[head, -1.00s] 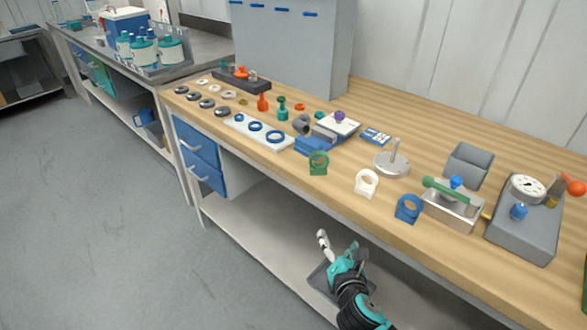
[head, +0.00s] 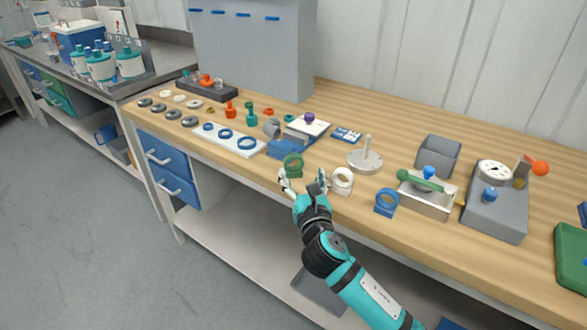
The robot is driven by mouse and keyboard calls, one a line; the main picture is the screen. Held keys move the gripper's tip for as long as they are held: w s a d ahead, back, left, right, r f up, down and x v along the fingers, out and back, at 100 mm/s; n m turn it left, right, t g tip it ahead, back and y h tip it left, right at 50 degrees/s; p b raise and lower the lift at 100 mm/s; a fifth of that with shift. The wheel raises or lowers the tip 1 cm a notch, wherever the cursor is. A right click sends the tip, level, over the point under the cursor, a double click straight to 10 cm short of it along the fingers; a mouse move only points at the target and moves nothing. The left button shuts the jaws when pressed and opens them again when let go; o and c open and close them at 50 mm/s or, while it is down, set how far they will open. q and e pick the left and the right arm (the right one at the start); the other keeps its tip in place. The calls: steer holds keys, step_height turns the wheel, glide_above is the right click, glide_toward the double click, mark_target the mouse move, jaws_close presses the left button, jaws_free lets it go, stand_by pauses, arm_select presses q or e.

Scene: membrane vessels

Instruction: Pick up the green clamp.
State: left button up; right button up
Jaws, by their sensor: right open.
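The green clamp (head: 293,165) is a ring-shaped piece standing upright near the front edge of the wooden bench (head: 420,240). My right gripper (head: 303,183) is open at the bench's front edge, just in front of the clamp. My left gripper is not in view.
A white clamp (head: 342,181) stands close to the right of my gripper, and a blue clamp (head: 386,203) further right. A metal stand (head: 365,160) and a blue-grey device (head: 287,147) are behind. A gauge box (head: 496,213) is at right.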

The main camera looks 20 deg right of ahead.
mark_target(295, 169)
steer(key=w, duration=0.7)
steer(key=shift+d+f, duration=0.1)
steer(key=shift+s, duration=0.1)
steer(key=c, duration=1.1)
